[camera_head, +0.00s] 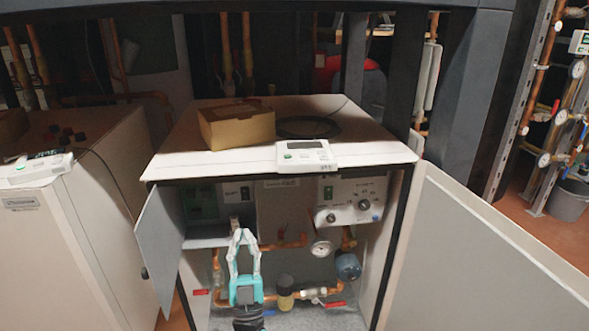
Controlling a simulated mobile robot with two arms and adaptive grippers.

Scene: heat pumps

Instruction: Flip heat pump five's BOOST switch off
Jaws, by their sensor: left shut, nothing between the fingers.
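An opened heat pump cabinet (190,163) stands in the middle, its inside facing me. On the left inside, a small grey panel (237,206) carries another small switch (245,193). The labels are too small to read, so I cannot tell which switch is BOOST or the pump's number. My left gripper (242,236) points upward in front of the cabinet's lower left interior, shut and empty, its tips just below the grey panel. My right gripper is out of view.
Copper pipes, a gauge (320,246) and valves fill the cabinet's lower part. An open grey door (160,240) stands left, a large panel (480,255) right. A cardboard box (236,125) and a white controller (306,156) lie on top. Another cabinet (70,230) stands left.

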